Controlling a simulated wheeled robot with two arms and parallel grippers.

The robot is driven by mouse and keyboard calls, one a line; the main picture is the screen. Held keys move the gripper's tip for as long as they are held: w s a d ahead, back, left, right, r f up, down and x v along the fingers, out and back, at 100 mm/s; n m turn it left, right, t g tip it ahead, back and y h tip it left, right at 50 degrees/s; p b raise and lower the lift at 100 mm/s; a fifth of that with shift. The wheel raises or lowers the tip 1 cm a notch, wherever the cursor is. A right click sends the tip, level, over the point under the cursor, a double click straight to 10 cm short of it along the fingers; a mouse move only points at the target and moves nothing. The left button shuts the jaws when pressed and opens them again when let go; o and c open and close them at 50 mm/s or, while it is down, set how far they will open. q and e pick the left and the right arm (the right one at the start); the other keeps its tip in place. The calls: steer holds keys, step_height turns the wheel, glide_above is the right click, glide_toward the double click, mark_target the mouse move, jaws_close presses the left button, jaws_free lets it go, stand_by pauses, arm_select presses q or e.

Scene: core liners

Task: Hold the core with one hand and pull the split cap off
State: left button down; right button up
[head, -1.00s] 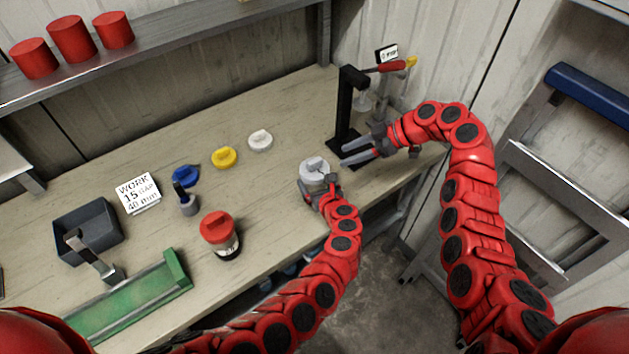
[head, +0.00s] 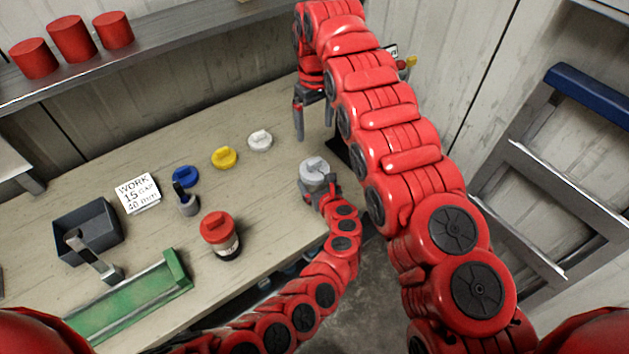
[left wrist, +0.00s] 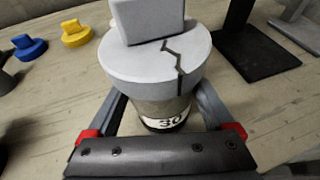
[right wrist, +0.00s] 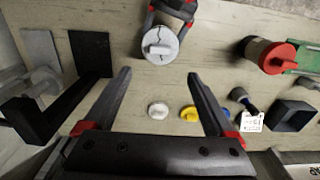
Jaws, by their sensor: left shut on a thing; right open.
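The core (left wrist: 163,108) stands upright on the bench with a grey cap (left wrist: 140,55) on top; a dark jagged crack runs across the cap. The capped core also shows in the head view (head: 313,171). My left gripper (head: 322,192) is shut around the core below the cap, one finger on each side in the left wrist view (left wrist: 160,110). My right gripper (head: 314,108) is open and empty, pointing down above the back of the bench. In the right wrist view the split cap (right wrist: 160,45) lies beyond the open fingers (right wrist: 158,75).
White (head: 260,140), yellow (head: 224,157) and blue (head: 185,176) caps lie in a row. A red-capped core (head: 220,235), a work card (head: 138,193), a grey tray (head: 88,228) and a green rack (head: 130,300) stand leftward. A black stand (right wrist: 40,115) is near my right gripper.

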mark_target(314, 160)
step_height(314, 160, down, 10)
steer(key=shift+a+f, duration=0.1)
steer(key=shift+f, duration=0.85)
jaws_close()
steer(key=c, duration=0.8)
jaws_free()
jaws_close()
steer(key=shift+r, duration=0.2)
steer(key=shift+r, duration=3.55)
